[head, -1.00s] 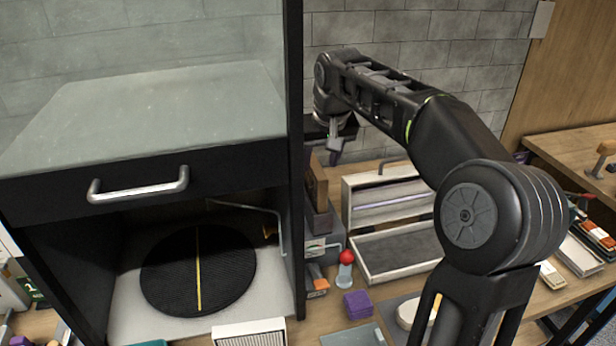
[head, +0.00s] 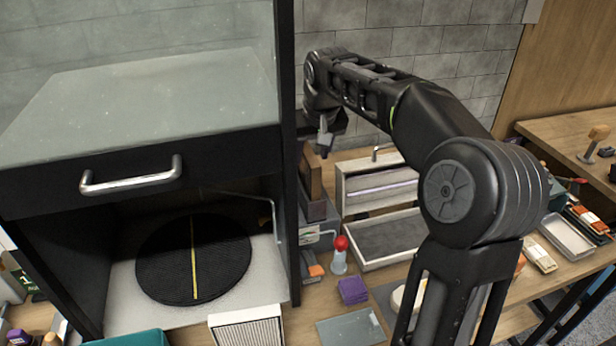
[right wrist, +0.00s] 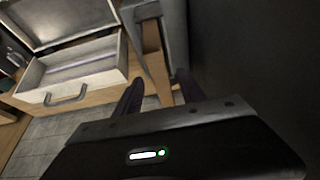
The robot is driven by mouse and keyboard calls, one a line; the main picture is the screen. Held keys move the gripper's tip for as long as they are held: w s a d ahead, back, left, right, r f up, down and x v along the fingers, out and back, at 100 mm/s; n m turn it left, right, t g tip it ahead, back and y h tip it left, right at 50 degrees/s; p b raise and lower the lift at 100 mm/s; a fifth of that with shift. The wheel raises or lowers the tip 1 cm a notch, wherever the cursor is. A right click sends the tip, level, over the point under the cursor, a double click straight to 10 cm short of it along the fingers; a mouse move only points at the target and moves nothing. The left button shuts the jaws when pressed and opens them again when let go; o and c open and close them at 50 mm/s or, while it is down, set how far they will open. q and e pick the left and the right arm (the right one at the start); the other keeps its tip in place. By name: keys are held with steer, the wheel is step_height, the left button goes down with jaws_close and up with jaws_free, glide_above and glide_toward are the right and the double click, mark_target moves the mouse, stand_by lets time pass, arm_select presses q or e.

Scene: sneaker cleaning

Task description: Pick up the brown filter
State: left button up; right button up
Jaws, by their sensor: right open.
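The brown filter (head: 312,174) is a thin brown panel standing upright in a dark grey holder (head: 318,212), just right of the black cabinet post. In the right wrist view the brown filter (right wrist: 153,55) shows as a narrow strip between the fingers. My right gripper (head: 325,143) is at the upper part of the filter, near its back edge. It is open, with one dark finger on each side of the filter in the right wrist view (right wrist: 159,80). I cannot tell whether the fingers touch it. My left gripper is not in view.
The black cabinet (head: 285,150) stands close left of the filter, with a round black mat (head: 215,262) inside. A pale open case (head: 355,180) lies to the right. A red-topped bottle (head: 340,255) and a purple block (head: 352,290) stand in front.

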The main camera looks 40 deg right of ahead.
steer(key=p+x, duration=0.1)
steer(key=x, duration=0.4)
steer(key=shift+f+p, duration=0.1)
steer(key=shift+p, duration=0.2)
steer(key=shift+f, duration=0.25)
stand_by(0.6)
jaws_close()
stand_by(0.5)
